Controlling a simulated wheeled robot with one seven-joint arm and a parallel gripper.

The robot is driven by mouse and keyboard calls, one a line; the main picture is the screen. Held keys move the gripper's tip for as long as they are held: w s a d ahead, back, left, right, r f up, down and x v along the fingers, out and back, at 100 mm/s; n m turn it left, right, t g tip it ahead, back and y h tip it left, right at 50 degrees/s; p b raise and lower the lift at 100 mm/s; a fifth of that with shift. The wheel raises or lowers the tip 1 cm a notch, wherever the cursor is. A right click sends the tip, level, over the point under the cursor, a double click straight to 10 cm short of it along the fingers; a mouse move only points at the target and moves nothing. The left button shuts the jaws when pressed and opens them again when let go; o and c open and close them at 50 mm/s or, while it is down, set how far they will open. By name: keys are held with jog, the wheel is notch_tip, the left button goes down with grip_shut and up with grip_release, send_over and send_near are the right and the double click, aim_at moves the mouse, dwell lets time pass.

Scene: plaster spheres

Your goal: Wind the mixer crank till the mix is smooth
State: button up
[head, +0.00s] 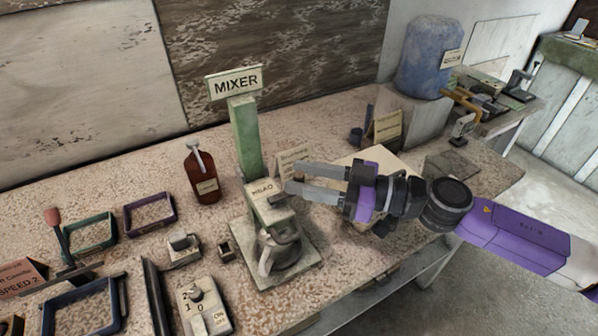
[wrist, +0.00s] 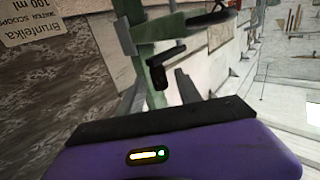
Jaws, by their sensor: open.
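The mixer has a green column (head: 246,140) under a "MIXER" sign (head: 235,83), with a labelled head block (head: 268,200) on its front. A grey pot (head: 277,252) stands under the head on a square base plate (head: 301,276). In the wrist view a green post (wrist: 149,62) shows, with a dark crank-like handle (wrist: 160,78) beside it; in the head view I cannot make the crank out clearly. My gripper (head: 293,178) is open, its two grey fingers reaching left beside the mixer head.
A brown bottle (head: 202,177) stands left of the column. A switch box (head: 203,308), small trays (head: 150,213) and a red-knobbed lever (head: 54,226) lie to the left. A small sign (head: 292,158) stands behind my fingers. A blue container (head: 424,60) is at the back right.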

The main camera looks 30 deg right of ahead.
jog(key=shift+w+a, duration=0.4)
grip_shut()
jog(key=shift+f+g, duration=0.1)
jog(key=shift+g, duration=0.2)
jog(key=w+n+g+y+b, duration=0.1)
jog(key=b, duration=0.1)
jog(key=shift+f+n+g+y+b, duration=0.15)
jog(key=shift+n+g+y+b, duration=0.15)
jog(key=shift+n+y+b, duration=0.1)
jog(key=shift+w+a+r+n+g+y+b, duration=0.1)
jog(key=shift+w+a+n+g+y+b, duration=0.4)
jog(key=shift+n+g+b, duration=2)
jog(key=shift+w+a+r+n+g+y+b, duration=0.1)
jog(key=shift+w+a+n+g+b, duration=1.05)
jog(key=shift+g, duration=2.35)
jog(key=shift+w+a+n+g+y+b, duration=0.15)
jog(key=shift+w+n+g+y+b, duration=0.2)
jog(key=shift+n+g+b, duration=2.3)
